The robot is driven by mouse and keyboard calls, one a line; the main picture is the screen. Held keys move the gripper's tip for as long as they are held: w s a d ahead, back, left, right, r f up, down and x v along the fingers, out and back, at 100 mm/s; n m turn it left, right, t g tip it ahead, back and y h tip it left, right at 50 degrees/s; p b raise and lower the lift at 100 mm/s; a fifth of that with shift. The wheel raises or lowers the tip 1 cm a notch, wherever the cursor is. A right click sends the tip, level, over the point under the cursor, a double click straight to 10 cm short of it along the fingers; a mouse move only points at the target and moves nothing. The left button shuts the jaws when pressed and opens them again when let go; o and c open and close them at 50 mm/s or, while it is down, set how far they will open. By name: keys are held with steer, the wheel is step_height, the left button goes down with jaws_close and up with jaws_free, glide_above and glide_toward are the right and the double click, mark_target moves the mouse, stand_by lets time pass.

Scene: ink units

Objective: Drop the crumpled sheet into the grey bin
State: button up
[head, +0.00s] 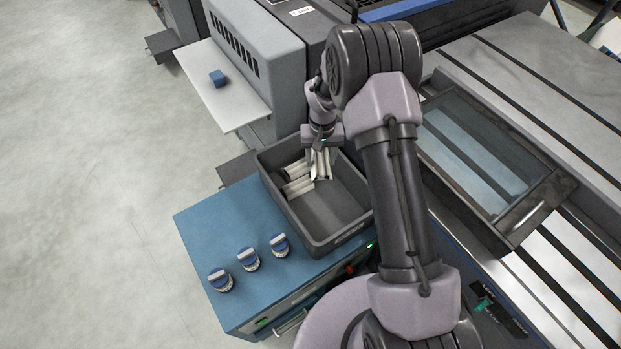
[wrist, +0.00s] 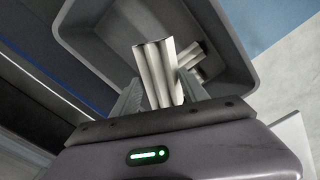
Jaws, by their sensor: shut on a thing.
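My gripper (head: 320,155) is shut on a crumpled sheet (wrist: 154,75), a pale, folded piece standing up between the two fingers in the wrist view. In the head view the held sheet (head: 322,165) shows just below the fingers, over the grey bin (head: 340,236). The bin also fills much of the wrist view (wrist: 105,45), beyond the fingers. Other pale crumpled pieces (head: 296,180) lie in the bin's left back part; they show in the wrist view (wrist: 190,58) behind the held sheet. The gap between held sheet and bin floor is hard to tell.
The bin stands on a blue cabinet (head: 205,232) with several blue-topped knobs (head: 248,258) at its front left. A press with a glass-covered tray (head: 475,150) stands right. Floor at left is clear.

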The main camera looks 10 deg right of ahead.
steer(key=shift+w+f, duration=0.1)
steer(key=shift+w, duration=0.05)
step_height(320, 180, down, 6)
steer(key=b, duration=0.3)
steer(key=shift+d+b, duration=0.1)
steer(key=shift+b, duration=0.2)
steer(key=o, duration=1.4)
step_height(320, 180, up, 18)
steer(key=p, duration=0.5)
steer(key=shift+f, duration=0.15)
